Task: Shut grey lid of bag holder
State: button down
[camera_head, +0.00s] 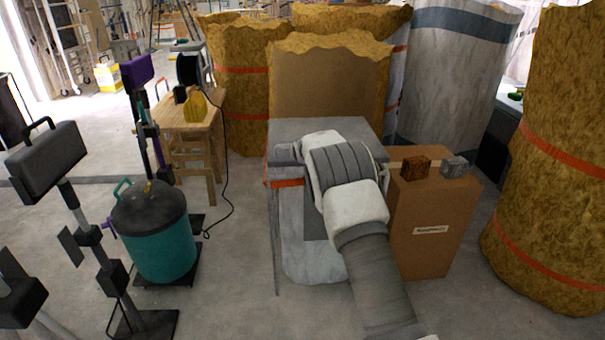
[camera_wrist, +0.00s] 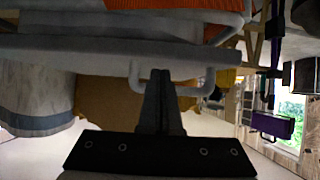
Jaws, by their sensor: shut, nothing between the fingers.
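The bag holder stands in front of me with a pale grey bag (camera_head: 312,262) hanging under it and an orange strip (camera_head: 285,183) near its top. Its grey lid (camera_head: 350,127) looks roughly level in the head view, and my arm covers part of it. In the wrist view the lid (camera_wrist: 110,48) is a thin grey slab with a pale bar handle (camera_wrist: 196,89) on its edge. My gripper (camera_wrist: 159,73) is shut and empty, its tips overlapping the handle in view; contact is unclear. Its fingers are hidden in the head view. I cannot tell how wide the lid's gap is.
A cardboard box (camera_head: 432,235) with two small blocks stands close on the right. A teal canister (camera_head: 160,240) and dark stands are on the left. A wooden bench (camera_head: 190,125) and large insulation rolls (camera_head: 240,80) stand behind.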

jog(key=s+f+p, duration=0.2)
jog(key=s+f, duration=0.1)
jog(key=s, duration=0.4)
jog(key=s+d+r+m+g, duration=0.1)
jog(key=s+d+r, duration=0.2)
jog(key=s+r, duration=0.75)
jog(key=s+d+r+g, duration=0.2)
jog(key=s+d+r, duration=0.1)
jog(key=s+r, duration=0.7)
jog(key=s+d+n+g, duration=0.1)
jog(key=s+g, duration=0.2)
jog(key=s, duration=3)
notch_tip(320, 180, up, 22)
jog(key=p, duration=2.1)
jog(key=shift+w+p, duration=0.25)
jog(key=shift+p, duration=0.15)
